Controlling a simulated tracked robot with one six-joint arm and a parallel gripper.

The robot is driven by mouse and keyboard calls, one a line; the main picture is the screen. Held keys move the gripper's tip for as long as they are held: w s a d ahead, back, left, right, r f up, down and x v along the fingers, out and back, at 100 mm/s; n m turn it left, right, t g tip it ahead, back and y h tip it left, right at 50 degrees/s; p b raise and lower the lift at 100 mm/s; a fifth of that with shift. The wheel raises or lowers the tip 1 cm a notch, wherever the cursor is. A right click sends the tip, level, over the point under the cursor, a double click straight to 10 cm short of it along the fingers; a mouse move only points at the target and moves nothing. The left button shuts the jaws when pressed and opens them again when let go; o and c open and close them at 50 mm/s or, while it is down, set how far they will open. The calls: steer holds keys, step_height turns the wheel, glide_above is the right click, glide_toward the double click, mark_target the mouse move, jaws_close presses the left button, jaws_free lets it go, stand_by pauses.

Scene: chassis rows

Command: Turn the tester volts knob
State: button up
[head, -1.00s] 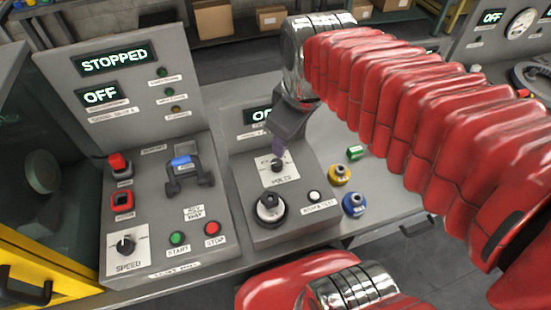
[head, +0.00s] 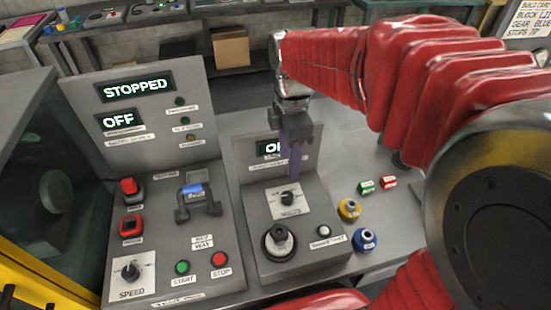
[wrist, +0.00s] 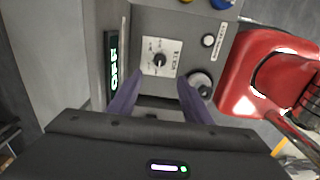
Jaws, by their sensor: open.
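The tester volts knob (head: 289,198) is a small black dial on a white scale plate, on the grey tester box (head: 318,258). It also shows in the wrist view (wrist: 159,60), just past and between the finger ends. My gripper (head: 295,178) points down above the knob, with purple fingers. In the wrist view (wrist: 152,92) the two fingers stand apart with nothing between them, and a gap is visible before the knob. The tester display (head: 275,147) is partly hidden by my gripper; in the wrist view it seems to read OFF.
A larger round black knob (head: 279,243) and a white button (head: 323,231) sit in front of the volts knob. The panel at left has a SPEED knob (head: 130,270) and a blue-handled lever (head: 196,192). Yellow (head: 349,209) and blue (head: 365,240) parts stand at right.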

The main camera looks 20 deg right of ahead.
mark_target(287, 195)
step_height(287, 195, down, 14)
steer(key=shift+r, duration=0.1)
stand_by(0.7)
steer(key=shift+c, duration=0.4)
steer(key=c, duration=0.9)
steer(key=shift+a, duration=0.15)
steer(key=shift+c, duration=0.5)
